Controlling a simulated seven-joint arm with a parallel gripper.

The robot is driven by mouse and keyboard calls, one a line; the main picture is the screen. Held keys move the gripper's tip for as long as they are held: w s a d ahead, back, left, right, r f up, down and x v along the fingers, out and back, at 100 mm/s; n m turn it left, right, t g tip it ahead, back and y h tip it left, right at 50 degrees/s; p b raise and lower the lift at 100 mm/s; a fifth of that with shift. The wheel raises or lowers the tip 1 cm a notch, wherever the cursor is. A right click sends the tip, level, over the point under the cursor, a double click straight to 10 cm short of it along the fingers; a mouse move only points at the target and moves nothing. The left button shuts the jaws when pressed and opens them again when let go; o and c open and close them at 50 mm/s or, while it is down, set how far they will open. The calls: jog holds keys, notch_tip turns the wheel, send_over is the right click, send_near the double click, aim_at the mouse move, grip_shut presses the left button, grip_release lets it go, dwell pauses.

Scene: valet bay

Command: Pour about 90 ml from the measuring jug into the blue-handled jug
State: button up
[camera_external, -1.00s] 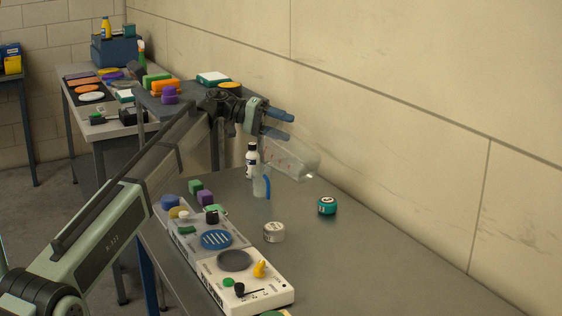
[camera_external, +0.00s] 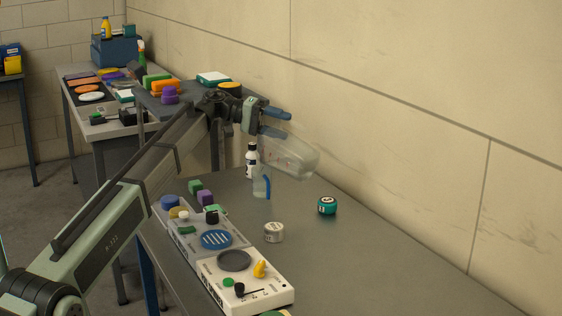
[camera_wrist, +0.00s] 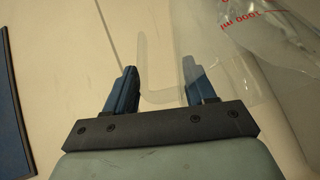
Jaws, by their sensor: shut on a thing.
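The measuring jug (camera_external: 291,154) is clear plastic and held high above the bench, tipped far over onto its side. In the wrist view, its clear body with red markings (camera_wrist: 228,42) fills the upper right. My gripper (camera_external: 284,124) is shut on its clear handle, which shows between the blue fingers in the wrist view (camera_wrist: 162,76). The blue-handled jug (camera_external: 260,184) is clear and stands upright on the bench, below and left of the held jug's right end. I cannot make out the liquid level in either jug, or any stream.
A white bottle with a black cap (camera_external: 251,160) stands just behind the blue-handled jug. A teal-lidded jar (camera_external: 327,206) and a whitish tin (camera_external: 274,232) are on the bench (camera_external: 370,260). Control panels with several small parts (camera_external: 222,262) lie front left. The right of the bench is clear.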

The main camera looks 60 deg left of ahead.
aim_at(294, 141)
jog(key=shift+s+a+r, duration=0.15)
jog(key=shift+a, duration=0.25)
dwell(0.5)
jog(key=d, duration=0.1)
jog(key=w+d+f+g+y, duration=0.1)
jog(key=d, duration=0.1)
jog(key=d+f+y, duration=0.1)
jog(key=shift+w+d+m, duration=0.25)
jog(key=shift+w+m, duration=0.1)
jog(key=shift+m, duration=0.05)
jog(key=shift+w+d+r+g+y, duration=0.1)
jog(key=shift+w+d+g+y, duration=0.2)
jog(key=shift+d+g+y, duration=0.35)
dwell(1.2)
